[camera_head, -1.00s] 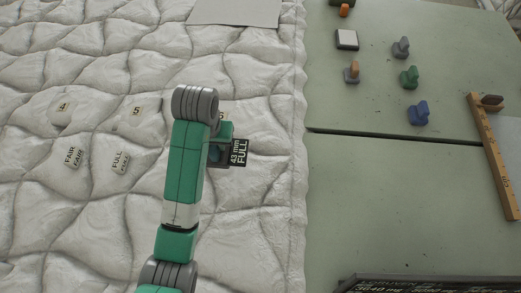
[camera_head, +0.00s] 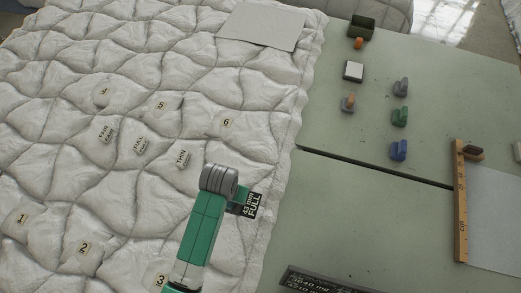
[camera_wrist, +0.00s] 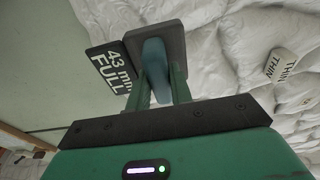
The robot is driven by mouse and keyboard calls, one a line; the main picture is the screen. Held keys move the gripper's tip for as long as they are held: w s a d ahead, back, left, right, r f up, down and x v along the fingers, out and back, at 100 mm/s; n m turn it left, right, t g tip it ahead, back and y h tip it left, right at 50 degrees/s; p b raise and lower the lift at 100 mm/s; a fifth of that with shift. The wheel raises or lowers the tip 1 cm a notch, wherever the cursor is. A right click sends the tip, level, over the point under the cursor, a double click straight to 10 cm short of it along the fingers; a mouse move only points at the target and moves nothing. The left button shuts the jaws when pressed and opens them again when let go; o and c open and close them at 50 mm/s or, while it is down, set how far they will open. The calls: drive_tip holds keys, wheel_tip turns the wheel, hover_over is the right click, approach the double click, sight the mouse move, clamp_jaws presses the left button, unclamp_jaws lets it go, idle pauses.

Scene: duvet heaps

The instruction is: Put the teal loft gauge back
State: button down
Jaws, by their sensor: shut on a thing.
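My gripper (camera_wrist: 158,92) is shut on the teal loft gauge (camera_wrist: 154,62); its teal grip stands between my two green fingers, with a grey plate beyond it. A dark readout beside it says "43 mm FULL". In the head view my gripper (camera_head: 235,205) is mostly hidden behind my arm, and the readout shows near the right edge of the white quilted duvet (camera_head: 140,215). I cannot tell how high the gauge is above the duvet.
Grey (camera_head: 400,87), green (camera_head: 400,117) and blue (camera_head: 398,151) gripped pieces stand on the green table (camera_head: 350,215). A white-topped pad (camera_head: 353,71), an orange-and-grey piece (camera_head: 348,104), a dark box (camera_head: 360,29) and a wooden ruler (camera_head: 460,205) are there too. Tags dot the duvet.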

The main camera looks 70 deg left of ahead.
drive_tip(key=w+a+f+b, duration=0.1)
drive_tip(key=w+a, duration=0.6)
drive_tip(key=w, duration=0.3)
drive_tip(key=shift+w+a, duration=0.3)
drive_tip(key=shift+w, duration=0.1)
drive_tip(key=shift+w+a+f, duration=0.1)
drive_tip(key=shift+w+f, duration=0.05)
drive_tip(key=shift+f, duration=0.75)
drive_tip(key=shift+w+a+f, duration=0.1)
drive_tip(key=shift+w+f, duration=0.05)
drive_tip(key=shift+f, duration=0.7)
drive_tip(key=shift+f, duration=0.1)
drive_tip(key=c, duration=1.3)
unclamp_jaws()
drive_tip(key=shift+b, duration=0.3)
drive_tip(key=shift+o, duration=0.2)
wheel_tip(320, 180, up, 12)
drive_tip(key=d+p, duration=0.1)
drive_tip(key=p, duration=0.1)
drive_tip(key=shift+s, duration=0.45)
drive_tip(key=shift+d, duration=0.1)
